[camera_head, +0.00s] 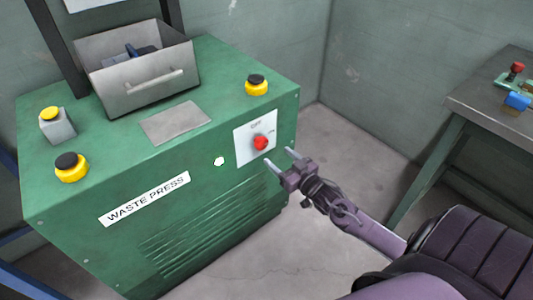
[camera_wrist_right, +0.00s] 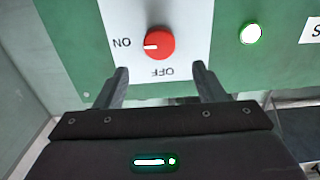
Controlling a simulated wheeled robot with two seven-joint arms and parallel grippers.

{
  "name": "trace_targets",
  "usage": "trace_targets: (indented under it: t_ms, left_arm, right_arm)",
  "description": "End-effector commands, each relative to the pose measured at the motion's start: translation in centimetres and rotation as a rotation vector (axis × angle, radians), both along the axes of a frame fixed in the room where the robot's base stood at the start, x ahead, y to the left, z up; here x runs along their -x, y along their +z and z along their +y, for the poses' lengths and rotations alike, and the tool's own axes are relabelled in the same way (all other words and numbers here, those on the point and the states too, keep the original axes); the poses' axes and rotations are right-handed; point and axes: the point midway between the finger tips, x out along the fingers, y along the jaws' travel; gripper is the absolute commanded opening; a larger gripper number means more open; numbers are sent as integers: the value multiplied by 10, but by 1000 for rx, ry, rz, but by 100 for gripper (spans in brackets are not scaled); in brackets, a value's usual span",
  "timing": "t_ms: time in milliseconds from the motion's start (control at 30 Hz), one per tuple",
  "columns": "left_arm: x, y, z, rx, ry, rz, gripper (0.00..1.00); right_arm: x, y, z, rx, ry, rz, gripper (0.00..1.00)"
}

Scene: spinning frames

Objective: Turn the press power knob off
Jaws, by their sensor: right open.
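The red power knob (camera_head: 261,142) sits on a white plate (camera_head: 246,150) on the front of the green waste press. In the right wrist view the knob (camera_wrist_right: 160,43) appears upside down, with its white mark pointing at the word ON; OFF is printed on another side of the plate. My right gripper (camera_head: 280,160) is open and empty, just in front of the press to the lower right of the knob. Its two fingers (camera_wrist_right: 161,80) point toward the plate, apart from the knob. My left gripper is not in view.
A lit round indicator (camera_head: 219,161) is left of the plate. The press (camera_head: 60,215) carries a metal drawer box (camera_head: 140,88), a grey box with a yellow button (camera_head: 56,124) and black-topped yellow buttons (camera_head: 257,85). A workbench (camera_head: 490,105) stands at right; floor lies between.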

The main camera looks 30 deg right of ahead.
Motion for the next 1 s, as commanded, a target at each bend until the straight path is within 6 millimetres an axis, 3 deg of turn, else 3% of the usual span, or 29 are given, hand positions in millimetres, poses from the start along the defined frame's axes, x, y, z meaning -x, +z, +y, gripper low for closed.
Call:
trace_targets:
  t_ms: [400, 600, 867, 1000]
  left_arm:
    - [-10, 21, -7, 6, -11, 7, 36]
    - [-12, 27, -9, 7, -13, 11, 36]
    - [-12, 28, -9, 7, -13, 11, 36]
    - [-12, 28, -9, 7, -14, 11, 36]
  right_arm:
    - [-60, 0, 5, 1, -2, 1, 64]
    - [-71, 0, 6, 1, -1, 4, 64]
    - [-71, 0, 6, 1, -2, 4, 64]
    - [-71, 0, 6, 1, -2, 4, 45]
